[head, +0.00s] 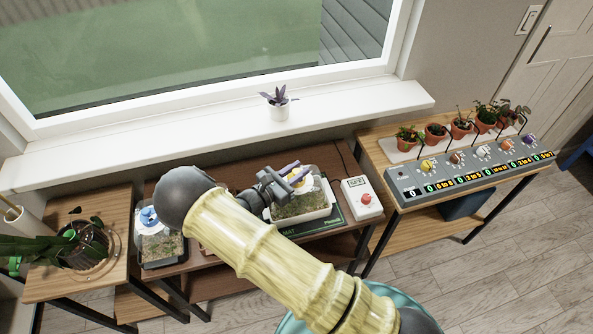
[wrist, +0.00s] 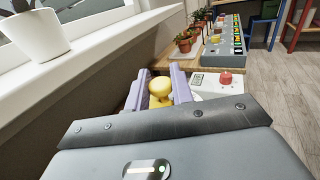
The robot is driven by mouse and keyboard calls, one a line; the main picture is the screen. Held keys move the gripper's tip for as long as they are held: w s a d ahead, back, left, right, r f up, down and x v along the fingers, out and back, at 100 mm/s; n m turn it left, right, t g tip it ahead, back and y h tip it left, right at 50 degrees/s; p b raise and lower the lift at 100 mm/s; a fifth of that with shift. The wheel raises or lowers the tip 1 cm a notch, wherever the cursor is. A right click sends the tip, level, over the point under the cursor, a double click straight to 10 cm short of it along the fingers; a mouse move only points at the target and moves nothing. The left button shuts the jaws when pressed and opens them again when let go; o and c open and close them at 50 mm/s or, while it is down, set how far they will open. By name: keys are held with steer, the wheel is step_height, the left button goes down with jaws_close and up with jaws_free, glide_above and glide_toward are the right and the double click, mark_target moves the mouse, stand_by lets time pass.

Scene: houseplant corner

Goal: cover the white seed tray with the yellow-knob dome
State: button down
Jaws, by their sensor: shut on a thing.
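My gripper (head: 293,174) is shut on the yellow knob (wrist: 160,87) of a clear dome (head: 318,186); its two purple fingers are on either side of the knob in the wrist view. The dome is at the white seed tray (head: 301,219), which has a white rim and soil with small green growth. The tray rests on the dark green mat (head: 337,219). I cannot tell whether the dome touches the tray rim or hangs just above it. My arm hides the tray's left part.
A dark tray (head: 162,262) under a blue-knob dome (head: 149,217) stands left on the brown table. A white box with a red button (head: 365,199) is right of the mat. Potted plants and a grey control panel (head: 470,175) are farther right. A white pot (head: 279,109) stands on the windowsill.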

steer(key=shift+f+b, duration=0.5)
steer(key=shift+f, duration=0.5)
stand_by(0.6)
steer(key=c, duration=1.1)
jaws_free()
steer(key=b+v, duration=0.3)
steer(key=v, duration=1.4)
steer(key=shift+s+a, duration=0.15)
steer(key=shift+s, duration=0.05)
